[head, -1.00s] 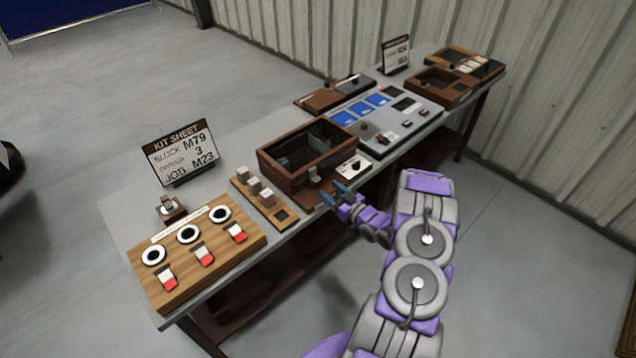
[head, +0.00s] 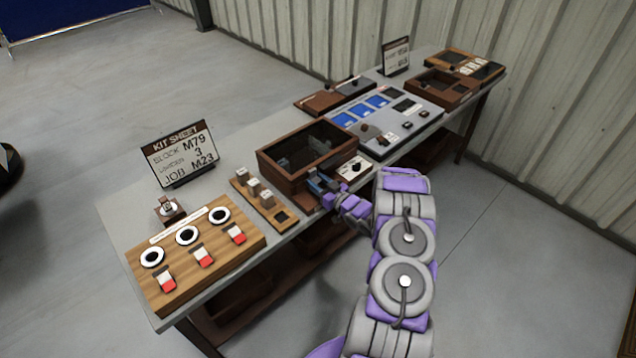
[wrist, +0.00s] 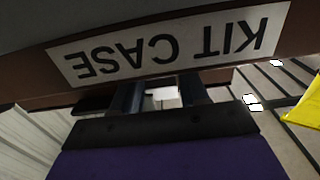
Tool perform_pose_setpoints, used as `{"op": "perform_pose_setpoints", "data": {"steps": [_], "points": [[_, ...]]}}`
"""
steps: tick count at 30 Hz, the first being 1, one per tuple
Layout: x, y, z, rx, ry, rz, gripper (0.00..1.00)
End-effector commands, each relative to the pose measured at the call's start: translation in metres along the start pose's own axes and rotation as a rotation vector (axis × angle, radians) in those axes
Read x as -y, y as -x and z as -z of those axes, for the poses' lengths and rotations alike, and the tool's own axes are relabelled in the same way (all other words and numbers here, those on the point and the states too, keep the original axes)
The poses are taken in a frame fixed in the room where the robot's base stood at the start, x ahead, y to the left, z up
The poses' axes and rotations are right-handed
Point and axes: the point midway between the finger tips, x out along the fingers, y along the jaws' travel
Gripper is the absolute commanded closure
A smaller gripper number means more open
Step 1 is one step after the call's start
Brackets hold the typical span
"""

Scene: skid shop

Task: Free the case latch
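The kit case (head: 283,172) is a dark brown wooden box with a dark see-through top, standing at the table's front edge in the head view. Its brown front with a white KIT CASE label (wrist: 165,45) fills the top of the wrist view, upside down. My gripper (head: 316,183) is at the case's front, at the latch's place, and hides the latch in the head view. In the wrist view my gripper's two dark fingers (wrist: 163,97) are apart, with a small pale piece (wrist: 164,95), probably the latch, showing between them. I see no clear contact.
A small white panel with a black knob (head: 353,168) sits just right of the case. A strip with pale blocks (head: 262,200) lies on its left. A wooden board with red-and-white switches (head: 195,250) is at the near left. A grey panel with blue screens (head: 385,125) stands beyond.

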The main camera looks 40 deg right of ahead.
Motion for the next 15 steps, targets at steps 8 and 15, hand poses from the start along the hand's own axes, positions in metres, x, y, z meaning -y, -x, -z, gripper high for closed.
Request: {"op": "perform_pose_setpoints", "data": {"steps": [8, 15], "points": [[-0.0002, 0.0001, 0.0001, 0.000, 0.000, 0.000, 0.83], [-0.0005, 0.0002, 0.0001, 0.000, 0.000, -0.001, 1.00]]}}
